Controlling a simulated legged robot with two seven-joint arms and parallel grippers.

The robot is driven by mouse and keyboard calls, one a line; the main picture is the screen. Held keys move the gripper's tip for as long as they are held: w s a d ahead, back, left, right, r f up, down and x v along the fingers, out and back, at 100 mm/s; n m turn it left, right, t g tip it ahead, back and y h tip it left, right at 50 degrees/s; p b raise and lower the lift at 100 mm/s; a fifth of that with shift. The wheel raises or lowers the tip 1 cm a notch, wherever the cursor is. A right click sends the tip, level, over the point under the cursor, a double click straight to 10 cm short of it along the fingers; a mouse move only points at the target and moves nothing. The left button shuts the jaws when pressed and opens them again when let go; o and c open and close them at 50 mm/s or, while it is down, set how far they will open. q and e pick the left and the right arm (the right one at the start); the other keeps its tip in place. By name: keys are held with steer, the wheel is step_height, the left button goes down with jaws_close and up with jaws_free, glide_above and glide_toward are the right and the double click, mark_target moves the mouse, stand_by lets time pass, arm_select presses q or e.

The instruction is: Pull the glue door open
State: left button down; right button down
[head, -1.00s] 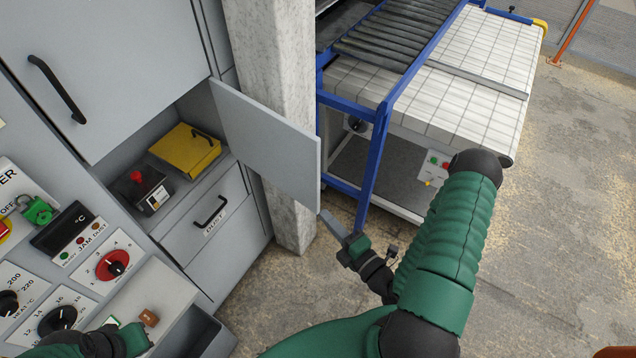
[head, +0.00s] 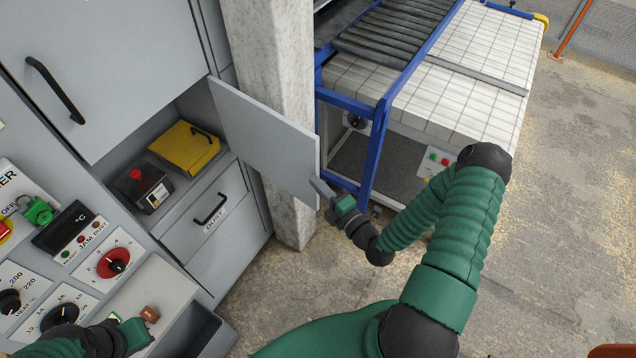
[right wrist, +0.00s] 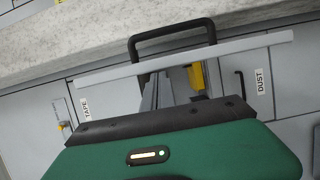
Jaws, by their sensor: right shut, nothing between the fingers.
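The glue door (head: 262,140), a flat grey panel, stands swung out from its cabinet, hinged beside the concrete column. The compartment behind it is exposed. Its label does not show. In the right wrist view I see the door edge-on (right wrist: 250,45) with a black bar handle (right wrist: 172,33) on its outer face; the handle is hidden in the head view. My right gripper (head: 318,188) is shut and empty at the lower outer corner of the door; I cannot tell if it touches. My left gripper (head: 140,334) is low at the left, its fingers unclear.
The open compartment holds a yellow box (head: 185,150) and a dark container with a red knob (head: 147,190). A drawer marked DUST (head: 207,215) lies below. The concrete column (head: 275,60) and blue-framed conveyor (head: 373,150) stand close behind the door.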

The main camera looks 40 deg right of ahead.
steer(key=shift+w+d+f, duration=0.1)
steer(key=shift+w+d, duration=0.05)
steer(key=shift+d, duration=0.25)
steer(key=w+d+b, duration=0.3)
steer(key=d+b, duration=0.2)
steer(key=d, duration=0.6)
steer(key=shift+w+d, duration=0.15)
steer(key=shift+w, duration=0.25)
steer(key=shift+r, duration=0.2)
steer(key=shift+f, duration=0.1)
